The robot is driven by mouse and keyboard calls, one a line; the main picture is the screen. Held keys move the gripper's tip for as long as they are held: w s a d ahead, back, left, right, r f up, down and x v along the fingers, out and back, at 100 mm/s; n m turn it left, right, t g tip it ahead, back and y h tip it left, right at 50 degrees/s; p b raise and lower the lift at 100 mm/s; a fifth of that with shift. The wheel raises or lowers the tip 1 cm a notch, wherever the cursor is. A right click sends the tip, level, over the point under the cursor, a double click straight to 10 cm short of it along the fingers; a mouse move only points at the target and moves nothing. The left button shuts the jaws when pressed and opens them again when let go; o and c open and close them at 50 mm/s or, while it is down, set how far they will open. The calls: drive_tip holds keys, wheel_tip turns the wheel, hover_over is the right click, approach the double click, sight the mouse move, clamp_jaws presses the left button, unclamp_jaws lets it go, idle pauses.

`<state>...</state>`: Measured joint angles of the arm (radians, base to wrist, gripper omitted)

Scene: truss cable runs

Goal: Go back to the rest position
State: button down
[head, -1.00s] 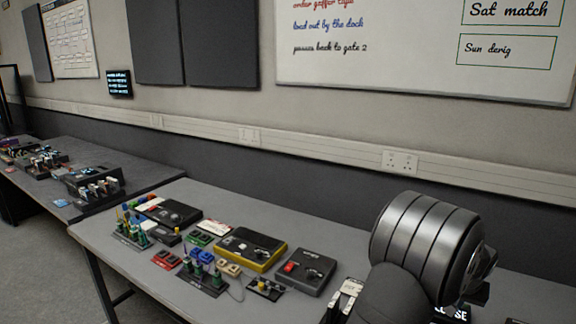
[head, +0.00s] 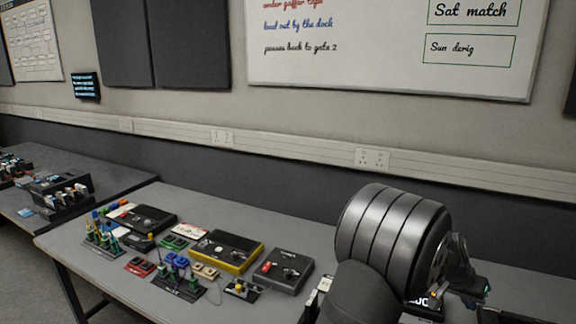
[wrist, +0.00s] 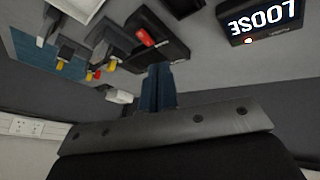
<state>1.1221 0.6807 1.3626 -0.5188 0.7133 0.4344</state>
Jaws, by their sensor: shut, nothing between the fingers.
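My gripper (wrist: 158,88) shows in the wrist view as two dark blue fingers close together, with nothing between them. It is clear of the objects seen beyond it. In the head view the big ribbed grey joint of my arm fills the lower right, with a dark wrist part showing to its right. The fingertips cannot be made out there.
The grey bench holds a yellow-edged box (head: 227,252), a dark box with a red switch (head: 283,270), a black box (head: 143,219) and several small coloured blocks. A lit display reading LOOSE (wrist: 264,20) appears upside down in the wrist view. A wall stands behind.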

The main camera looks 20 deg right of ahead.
drive_tip(key=shift+s+d+r+m+g+h, duration=0.45)
drive_tip(key=shift+s+d+r+m, duration=0.35)
drive_tip(key=shift+r+m, duration=0.15)
drive_tip(key=shift+s+d+r+m+g+h, duration=0.45)
drive_tip(key=shift+s+d+r+m, duration=0.35)
drive_tip(key=shift+r, duration=0.25)
drive_tip(key=shift+w+a, duration=0.1)
drive_tip(key=c, duration=2.1)
unclamp_jaws()
drive_tip(key=o, duration=0.7)
drive_tip(key=shift+o, duration=0.2)
drive_tip(key=w+a+f+n+t+y, duration=0.1)
drive_tip(key=w+a+n+t+y, duration=0.15)
drive_tip(key=a, duration=0.55)
drive_tip(key=w+a+n+t+y, duration=0.2)
drive_tip(key=w+a+n+t, duration=0.15)
drive_tip(key=a, duration=0.35)
drive_tip(key=x, duration=1.7)
drive_tip(key=shift+s+d+f, duration=0.1)
drive_tip(key=shift+s+d, duration=0.2)
